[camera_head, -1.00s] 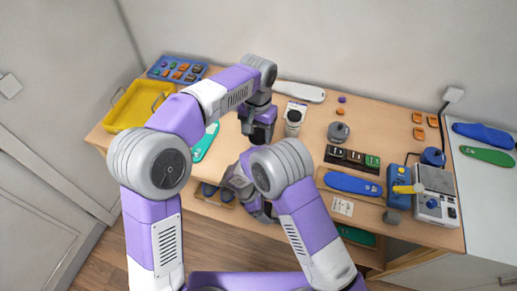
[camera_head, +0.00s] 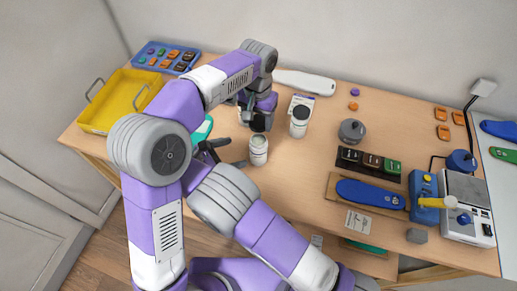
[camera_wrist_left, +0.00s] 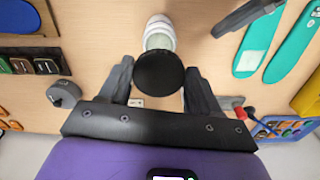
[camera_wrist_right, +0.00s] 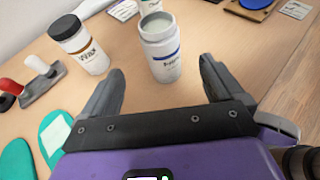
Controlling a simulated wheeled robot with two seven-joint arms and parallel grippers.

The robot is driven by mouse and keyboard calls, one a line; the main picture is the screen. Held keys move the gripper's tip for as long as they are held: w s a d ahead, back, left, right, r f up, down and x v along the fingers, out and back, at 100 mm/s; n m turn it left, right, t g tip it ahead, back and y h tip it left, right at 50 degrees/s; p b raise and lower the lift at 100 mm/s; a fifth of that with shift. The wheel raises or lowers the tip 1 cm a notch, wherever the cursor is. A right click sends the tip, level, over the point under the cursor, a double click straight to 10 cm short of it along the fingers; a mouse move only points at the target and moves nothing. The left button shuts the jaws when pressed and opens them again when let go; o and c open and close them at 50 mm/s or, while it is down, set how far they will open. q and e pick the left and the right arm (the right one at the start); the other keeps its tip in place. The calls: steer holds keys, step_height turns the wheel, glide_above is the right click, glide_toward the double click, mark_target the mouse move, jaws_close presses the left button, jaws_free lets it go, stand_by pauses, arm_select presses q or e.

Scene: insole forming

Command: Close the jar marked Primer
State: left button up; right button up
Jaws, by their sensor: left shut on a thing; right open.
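An open white jar (camera_head: 258,151) with a blue band stands upright near the front of the table; its label in the right wrist view (camera_wrist_right: 163,58) looks like Primer but is hard to read. My left gripper (camera_head: 259,123) is shut on a round black lid (camera_wrist_left: 159,72), behind and above the open jar. In the left wrist view the lid partly covers the white jar (camera_wrist_left: 160,33). My right gripper (camera_head: 226,152) is open and empty, left of the open jar, with its fingers (camera_wrist_right: 160,92) pointing toward it. The lid and jar look apart.
A black-lidded jar marked Wax (camera_wrist_right: 92,60) stands close by. Red-handled tools (camera_wrist_right: 30,85) and teal insoles (camera_wrist_right: 57,130) lie near my right gripper. A yellow tray (camera_head: 120,98) is at the left; a blue insole (camera_head: 370,194) and machine (camera_head: 465,208) are at the right.

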mark_target(261, 146)
arm_select(q)
steer(key=shift+s, duration=0.1)
arm_select(e)
steer(key=x, duration=1.2)
steer(key=shift+f, duration=0.1)
steer(key=shift+c, duration=0.4)
steer(key=c, duration=1.4)
arm_select(q)
steer(key=shift+f, duration=2.5)
